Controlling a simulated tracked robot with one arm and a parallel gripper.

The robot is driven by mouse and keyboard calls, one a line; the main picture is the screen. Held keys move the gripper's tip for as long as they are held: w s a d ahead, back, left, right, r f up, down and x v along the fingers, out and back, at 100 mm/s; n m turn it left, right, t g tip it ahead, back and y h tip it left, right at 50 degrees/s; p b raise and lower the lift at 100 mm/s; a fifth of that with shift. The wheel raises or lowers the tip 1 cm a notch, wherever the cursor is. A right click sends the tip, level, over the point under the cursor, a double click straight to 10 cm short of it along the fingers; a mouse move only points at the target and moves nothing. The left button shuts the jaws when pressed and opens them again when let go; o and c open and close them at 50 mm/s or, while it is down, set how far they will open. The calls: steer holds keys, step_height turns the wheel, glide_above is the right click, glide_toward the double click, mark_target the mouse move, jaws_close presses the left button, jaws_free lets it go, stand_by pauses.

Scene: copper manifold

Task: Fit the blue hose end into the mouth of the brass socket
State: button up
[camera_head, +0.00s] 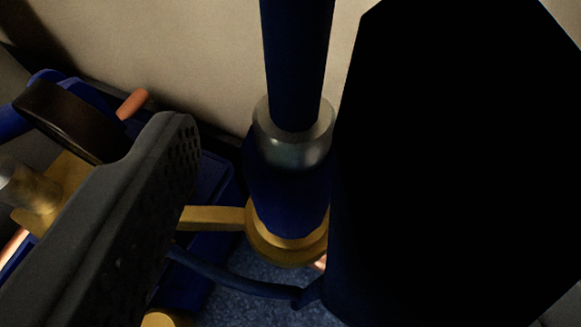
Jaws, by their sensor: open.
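The blue hose (297,60) comes down from the top middle, nearly upright, with a silver collar (290,150) around it. Below the collar its wider dark blue end (288,195) reaches down to the brass socket (285,250), whose ring shows around the bottom of that end. I cannot tell how deep the end sits in the mouth. My gripper (262,190) is open, with a dimpled grey finger at left and a black finger at right. The hose stands between them. The left finger is apart from it; the right one borders it in the picture, and contact is unclear.
A brass bar (213,218) runs left from the socket. A thin blue tube (235,282) passes below it. At left are a black round part (70,120), brass and copper pieces, and blue parts. A pale wall (190,50) stands behind. The black finger hides the right side.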

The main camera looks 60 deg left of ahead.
steer(key=p+v, duration=0.3)
steer(key=v, duration=1)
steer(key=shift+s+d+r, duration=0.15)
steer(key=shift+s+d, duration=0.1)
steer(key=shift+s, duration=0.05)
steer(key=shift+r+p, duration=0.1)
steer(key=shift+p, duration=0.25)
